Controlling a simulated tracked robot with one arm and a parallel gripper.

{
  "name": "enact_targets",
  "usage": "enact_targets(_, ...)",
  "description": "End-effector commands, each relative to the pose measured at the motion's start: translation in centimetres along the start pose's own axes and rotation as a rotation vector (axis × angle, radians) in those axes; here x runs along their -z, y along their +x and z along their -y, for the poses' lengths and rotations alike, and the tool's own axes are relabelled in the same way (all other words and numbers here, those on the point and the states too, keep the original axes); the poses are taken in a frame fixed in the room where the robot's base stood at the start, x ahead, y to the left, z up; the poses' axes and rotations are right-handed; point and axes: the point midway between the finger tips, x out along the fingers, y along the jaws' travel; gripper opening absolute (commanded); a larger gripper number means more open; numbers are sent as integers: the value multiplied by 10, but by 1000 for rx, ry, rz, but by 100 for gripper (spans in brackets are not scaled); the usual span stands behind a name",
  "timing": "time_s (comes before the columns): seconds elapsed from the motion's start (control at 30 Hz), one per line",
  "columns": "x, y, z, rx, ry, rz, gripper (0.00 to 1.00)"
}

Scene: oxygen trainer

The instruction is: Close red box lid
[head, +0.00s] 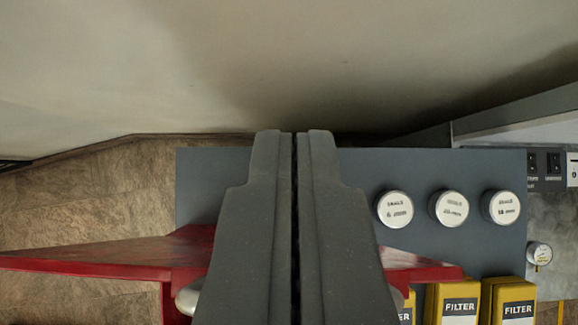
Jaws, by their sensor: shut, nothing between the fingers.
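The red box (185,262) is in the lower left and middle of the head view. A long flat red panel (90,258), which looks like its lid, reaches out to the left edge, and another red part (425,272) shows to the right of my gripper. My gripper (294,135) is shut and empty, with its two dark fingers pointing up the picture over the middle of the red box. The fingers hide the centre of the box. I cannot tell whether they touch it.
A grey panel (350,165) lies behind the box, with several round silver-rimmed labelled caps (449,208) on its right. Yellow filter boxes (460,302) stand at the lower right. A switch panel (545,165) is at the right edge. A pale wall fills the top; brown floor (90,200) is bare at left.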

Motion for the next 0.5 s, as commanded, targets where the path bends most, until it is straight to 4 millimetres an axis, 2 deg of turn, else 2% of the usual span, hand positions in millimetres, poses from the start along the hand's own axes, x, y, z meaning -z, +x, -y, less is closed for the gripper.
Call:
enact_targets(0.13,0,17,0,1,1,3,0)
enact_targets(0.5,-15,2,0,1,0,-1,0)
